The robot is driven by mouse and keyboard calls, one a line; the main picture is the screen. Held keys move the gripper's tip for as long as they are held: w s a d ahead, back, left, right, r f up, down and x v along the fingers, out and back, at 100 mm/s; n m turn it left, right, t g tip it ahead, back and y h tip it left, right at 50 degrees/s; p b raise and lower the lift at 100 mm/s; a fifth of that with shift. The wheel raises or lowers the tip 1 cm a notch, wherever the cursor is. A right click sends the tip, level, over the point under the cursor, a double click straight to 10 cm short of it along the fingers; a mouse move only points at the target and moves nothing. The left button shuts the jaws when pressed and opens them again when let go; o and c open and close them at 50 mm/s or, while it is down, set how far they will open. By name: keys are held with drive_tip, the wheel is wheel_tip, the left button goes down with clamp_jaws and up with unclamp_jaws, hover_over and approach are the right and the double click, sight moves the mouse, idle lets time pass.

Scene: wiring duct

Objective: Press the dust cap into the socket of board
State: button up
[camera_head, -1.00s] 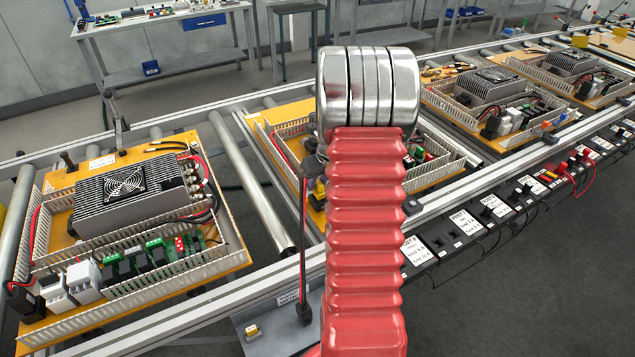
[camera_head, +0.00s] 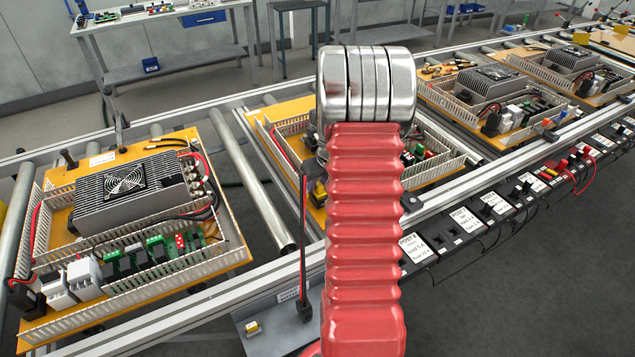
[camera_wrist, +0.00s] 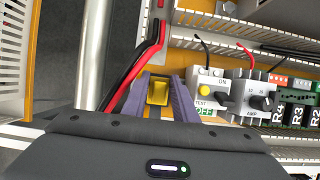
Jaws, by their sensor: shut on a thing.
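My gripper (camera_wrist: 160,98) has two purple fingers in the wrist view. They are shut on a small yellow block-shaped piece, which looks like the dust cap (camera_wrist: 158,91). In the camera_head view my arm covers most of the gripper. The orange board (camera_head: 264,113) under my arm carries white slotted ducts. In the wrist view, breakers (camera_wrist: 212,90) with a yellow button and a black knob stand right of the cap. Red and black cables (camera_wrist: 133,73) pass just left of the fingers. I cannot make out the socket, and whether the cap touches anything is unclear.
Another orange board with a finned heatsink (camera_head: 130,190) lies at left on the roller conveyor (camera_head: 252,190). A black connector (camera_head: 304,311) hangs on a cable by a grey tray, where a small yellow piece (camera_head: 252,327) lies. More boards stand at upper right.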

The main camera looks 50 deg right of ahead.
drive_tip(key=shift+f, duration=0.55)
drive_tip(key=o, duration=1.1)
drive_tip(key=v, duration=1.3)
drive_tip(key=shift+r, duration=0.3)
idle(0.3)
